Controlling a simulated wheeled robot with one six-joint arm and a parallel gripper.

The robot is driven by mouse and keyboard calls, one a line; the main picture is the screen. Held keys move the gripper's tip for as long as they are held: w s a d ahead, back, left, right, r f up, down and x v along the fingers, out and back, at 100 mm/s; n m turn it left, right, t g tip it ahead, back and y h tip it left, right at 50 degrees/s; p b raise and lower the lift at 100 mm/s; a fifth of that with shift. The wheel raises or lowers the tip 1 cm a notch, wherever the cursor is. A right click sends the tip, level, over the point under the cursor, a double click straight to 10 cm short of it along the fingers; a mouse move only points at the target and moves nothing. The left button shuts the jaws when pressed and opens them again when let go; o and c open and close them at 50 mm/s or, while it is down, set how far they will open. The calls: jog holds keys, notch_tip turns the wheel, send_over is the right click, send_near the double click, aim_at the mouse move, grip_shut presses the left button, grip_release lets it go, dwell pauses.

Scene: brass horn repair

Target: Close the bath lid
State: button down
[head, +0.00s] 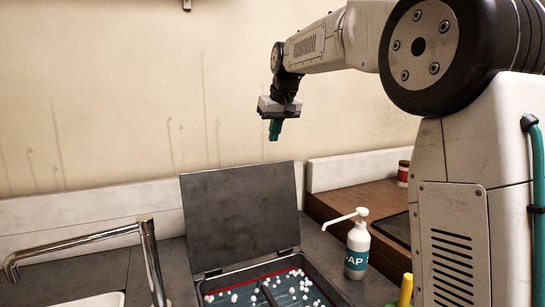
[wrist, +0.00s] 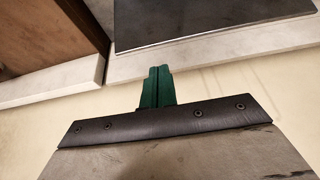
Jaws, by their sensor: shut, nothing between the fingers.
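The bath (head: 206,296) is sunk in the grey counter, with small white balls and a divider inside. Its dark grey lid (head: 238,214) stands open, hinged at the back edge and leaning toward the wall. In the wrist view, the dark panel at the top (wrist: 215,27) looks like the lid's edge. My gripper (head: 275,131) has green fingers and hangs above the lid's top edge, apart from it. The fingers (wrist: 157,72) are together with nothing between them.
A white soap bottle (head: 357,252) with a pump stands right of the bath. A metal faucet (head: 150,262) and white sink (head: 95,301) are at left. A brown raised shelf (head: 345,205) holds a red-and-white can (head: 403,173). Something yellow (head: 406,290) stands at lower right.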

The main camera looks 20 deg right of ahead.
jog(key=d+x, duration=0.1)
jog(key=x, duration=0.8)
jog(key=shift+w+d, duration=0.15)
jog(key=shift+w, duration=0.05)
jog(key=shift+r, duration=0.15)
dwell(0.3)
